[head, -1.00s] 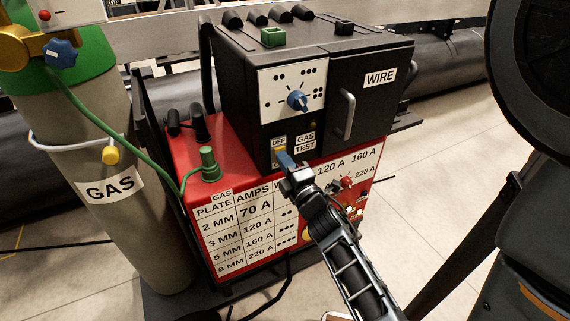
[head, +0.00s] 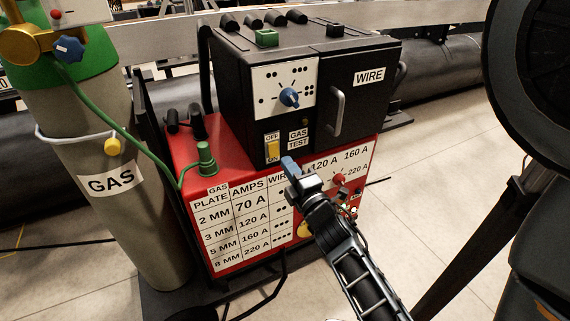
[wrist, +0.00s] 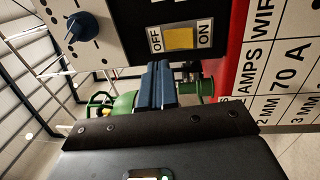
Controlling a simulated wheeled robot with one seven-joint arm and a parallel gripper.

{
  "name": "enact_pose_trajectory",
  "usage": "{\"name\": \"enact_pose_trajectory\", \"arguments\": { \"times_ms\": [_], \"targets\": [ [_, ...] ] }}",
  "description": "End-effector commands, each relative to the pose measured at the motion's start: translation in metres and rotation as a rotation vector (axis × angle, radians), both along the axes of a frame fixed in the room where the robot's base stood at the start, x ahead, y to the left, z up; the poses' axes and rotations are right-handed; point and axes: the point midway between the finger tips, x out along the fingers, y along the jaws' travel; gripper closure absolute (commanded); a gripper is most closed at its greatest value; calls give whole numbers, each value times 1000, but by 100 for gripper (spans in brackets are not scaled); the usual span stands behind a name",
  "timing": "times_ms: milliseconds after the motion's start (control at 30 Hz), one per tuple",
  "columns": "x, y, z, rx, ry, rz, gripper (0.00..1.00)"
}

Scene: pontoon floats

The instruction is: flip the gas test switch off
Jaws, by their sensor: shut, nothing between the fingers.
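The gas test switch (head: 273,149) is a yellow rocker on the black front of the welding machine, with OFF above it and ON below. A GAS TEST label (head: 299,139) is to its right. In the wrist view the rocker (wrist: 182,38) lies sideways, OFF at left and ON at right; I cannot tell surely which end is pressed in. My gripper (head: 289,166) has blue fingers, shut and empty, just below and right of the switch in the head view. In the wrist view the fingers (wrist: 158,85) point toward the panel, apart from the rocker in the picture.
A blue selector knob (head: 289,97) is above the switch. A handle (head: 337,112) sticks out on the WIRE door at right. The red base (head: 225,166) carries a green hose fitting (head: 206,160). A gas cylinder (head: 105,150) stands at left. Open floor lies at right.

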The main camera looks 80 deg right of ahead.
Motion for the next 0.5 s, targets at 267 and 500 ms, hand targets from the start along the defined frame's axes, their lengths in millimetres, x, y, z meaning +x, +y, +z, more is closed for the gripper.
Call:
{"name": "enact_pose_trajectory", "arguments": {
  "times_ms": [267, 500],
  "targets": [
    [-26, 31, 3, 2, 2, 0, 100],
    [-43, 50, 8, 1, 1, 0, 100]
  ]
}}
